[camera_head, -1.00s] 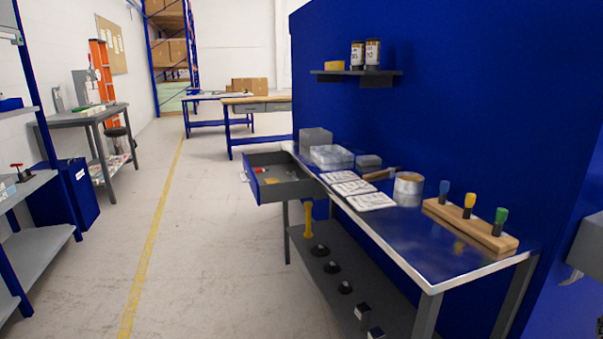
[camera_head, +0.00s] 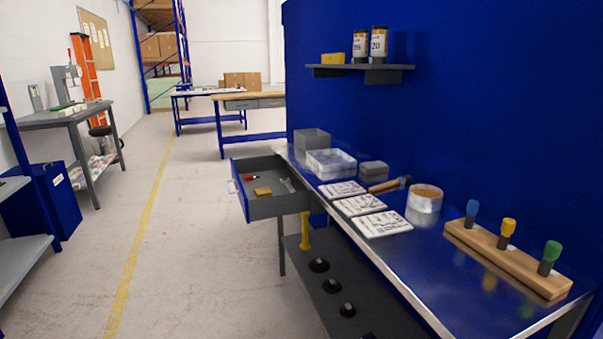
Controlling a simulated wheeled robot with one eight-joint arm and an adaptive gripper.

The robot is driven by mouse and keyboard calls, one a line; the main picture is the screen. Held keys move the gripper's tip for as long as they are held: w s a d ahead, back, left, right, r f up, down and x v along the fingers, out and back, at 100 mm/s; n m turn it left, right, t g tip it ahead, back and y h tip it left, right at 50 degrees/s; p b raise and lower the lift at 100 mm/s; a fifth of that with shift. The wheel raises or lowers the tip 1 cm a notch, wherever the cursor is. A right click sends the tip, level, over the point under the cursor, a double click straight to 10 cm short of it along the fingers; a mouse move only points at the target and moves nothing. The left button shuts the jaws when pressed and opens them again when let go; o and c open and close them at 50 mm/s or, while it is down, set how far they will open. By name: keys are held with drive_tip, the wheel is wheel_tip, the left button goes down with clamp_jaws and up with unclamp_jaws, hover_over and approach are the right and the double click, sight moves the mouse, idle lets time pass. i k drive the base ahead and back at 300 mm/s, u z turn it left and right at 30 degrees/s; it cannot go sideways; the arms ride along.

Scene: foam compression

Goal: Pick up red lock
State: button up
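A small red object (camera_head: 251,177), perhaps the red lock, lies in the open drawer (camera_head: 277,208) on the left side of the blue-topped workbench (camera_head: 425,252). It is too small to tell its exact shape. A yellow block (camera_head: 263,191) and a greyish item (camera_head: 287,185) lie near it in the drawer. My gripper is not in view.
On the bench are white cards (camera_head: 360,205), a clear bin (camera_head: 331,162), a hammer (camera_head: 390,185), a tape roll (camera_head: 425,198) and a wooden rack (camera_head: 505,258) of coloured-handled tools. A lower shelf (camera_head: 330,270) holds dark parts. The floor left of the drawer is clear.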

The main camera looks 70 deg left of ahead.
sight(250, 177)
drive_tip(key=z, duration=0.45)
drive_tip(key=k, duration=1.8)
drive_tip(key=u, duration=2.85)
drive_tip(key=i, duration=1.2)
